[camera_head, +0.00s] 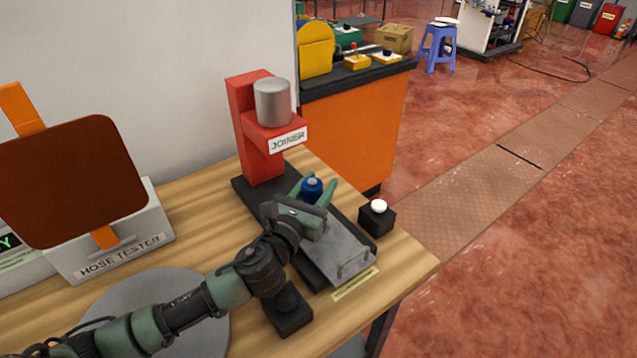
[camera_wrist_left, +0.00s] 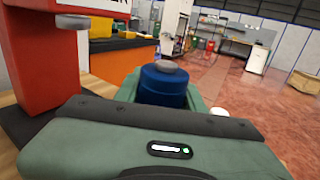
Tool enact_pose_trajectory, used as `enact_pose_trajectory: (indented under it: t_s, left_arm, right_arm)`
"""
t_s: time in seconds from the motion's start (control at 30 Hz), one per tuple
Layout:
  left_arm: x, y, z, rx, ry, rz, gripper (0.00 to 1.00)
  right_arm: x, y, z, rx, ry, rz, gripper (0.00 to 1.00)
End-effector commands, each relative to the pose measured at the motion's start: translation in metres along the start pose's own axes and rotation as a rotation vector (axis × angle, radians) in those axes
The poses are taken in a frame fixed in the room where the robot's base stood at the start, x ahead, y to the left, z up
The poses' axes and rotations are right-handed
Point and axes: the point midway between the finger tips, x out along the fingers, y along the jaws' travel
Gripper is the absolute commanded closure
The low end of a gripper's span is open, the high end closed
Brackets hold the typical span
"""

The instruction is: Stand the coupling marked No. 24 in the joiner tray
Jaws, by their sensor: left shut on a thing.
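A blue coupling (camera_head: 312,189) with a grey top stands upright between the fingers of my left gripper (camera_head: 316,188). The gripper is shut on it, and it also shows in the left wrist view (camera_wrist_left: 165,84). No number is readable on it. The red joiner press (camera_head: 259,130), labelled JOINER, stands just behind, its grey cylinder above and to the left of the coupling. The joiner's grey tray (camera_head: 338,254) lies on the dark base below and in front of the gripper. Whether the coupling touches anything beneath is hidden by my gripper. My right gripper is not in view.
A black box with a white button (camera_head: 377,216) sits right of the joiner, near the table edge. A hose tester (camera_head: 118,255) and a round grey plate (camera_head: 205,338) are at left. A small black block (camera_head: 288,310) stands in front of the joiner.

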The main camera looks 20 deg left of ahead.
Motion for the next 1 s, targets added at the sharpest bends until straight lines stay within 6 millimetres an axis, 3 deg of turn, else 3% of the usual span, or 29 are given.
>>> enact_pose_trajectory:
  t_s: [1.0]
  left_arm:
    - [0.0004, 0.0002, 0.0017, 0.000, -0.004, 0.000, 1.00]
  right_arm:
    - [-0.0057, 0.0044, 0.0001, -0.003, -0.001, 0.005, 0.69]
